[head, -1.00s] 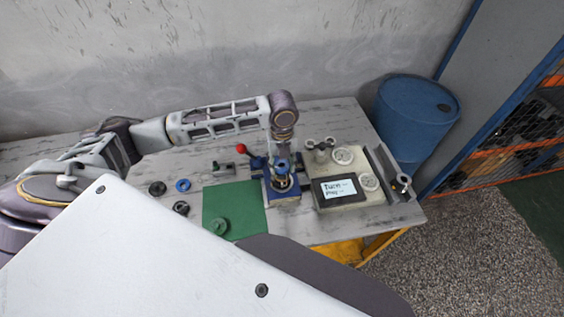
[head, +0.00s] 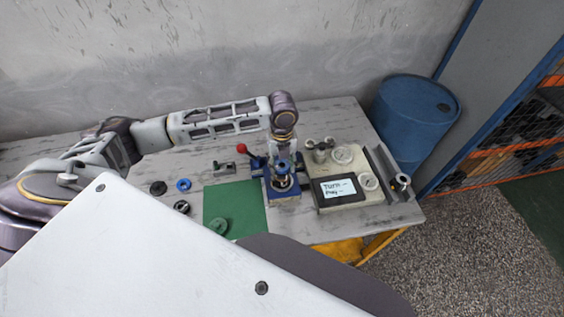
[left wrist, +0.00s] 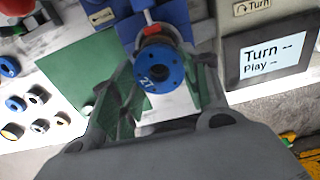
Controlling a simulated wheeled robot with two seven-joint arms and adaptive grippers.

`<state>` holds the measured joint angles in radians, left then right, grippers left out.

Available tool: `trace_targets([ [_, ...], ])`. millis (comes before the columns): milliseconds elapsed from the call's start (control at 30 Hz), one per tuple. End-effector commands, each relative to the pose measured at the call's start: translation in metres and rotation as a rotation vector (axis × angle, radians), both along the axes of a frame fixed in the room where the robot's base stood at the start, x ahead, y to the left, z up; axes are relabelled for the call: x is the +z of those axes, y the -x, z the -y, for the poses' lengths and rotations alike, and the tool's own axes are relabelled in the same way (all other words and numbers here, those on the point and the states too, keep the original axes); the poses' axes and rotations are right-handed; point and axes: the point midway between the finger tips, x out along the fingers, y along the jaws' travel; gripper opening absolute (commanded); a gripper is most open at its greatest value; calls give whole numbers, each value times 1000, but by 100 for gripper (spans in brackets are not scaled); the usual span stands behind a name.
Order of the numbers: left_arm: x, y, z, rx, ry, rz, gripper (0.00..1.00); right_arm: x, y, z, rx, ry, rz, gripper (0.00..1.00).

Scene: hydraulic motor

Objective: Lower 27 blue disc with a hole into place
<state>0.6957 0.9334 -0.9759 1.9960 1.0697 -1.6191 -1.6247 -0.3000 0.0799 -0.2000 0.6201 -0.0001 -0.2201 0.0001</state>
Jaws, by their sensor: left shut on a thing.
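The disc also shows in the head view (head: 283,164), above the blue fixture (head: 286,193) on the table. A pale round part shows just behind the disc's far edge in the left wrist view. I cannot tell whether the disc touches what is under it. My right gripper is not in view.
Dark rings and a blue ring (head: 183,185) lie farther left. A red-knobbed lever (head: 241,148) stands close by. A pale unit with a display (head: 338,189) is to the right.

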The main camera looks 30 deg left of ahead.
Motion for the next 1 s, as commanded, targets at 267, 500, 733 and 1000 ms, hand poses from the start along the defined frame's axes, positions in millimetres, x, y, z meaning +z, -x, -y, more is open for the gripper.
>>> trace_targets([
  [267,-3,0,0,0,1,-1,15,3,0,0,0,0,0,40],
  [500,-6,0,0,-1,1,-1,15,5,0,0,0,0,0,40],
  [733,-7,0,0,-1,0,0,15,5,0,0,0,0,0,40],
  [1000,-7,0,0,0,0,0,52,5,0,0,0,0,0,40],
])
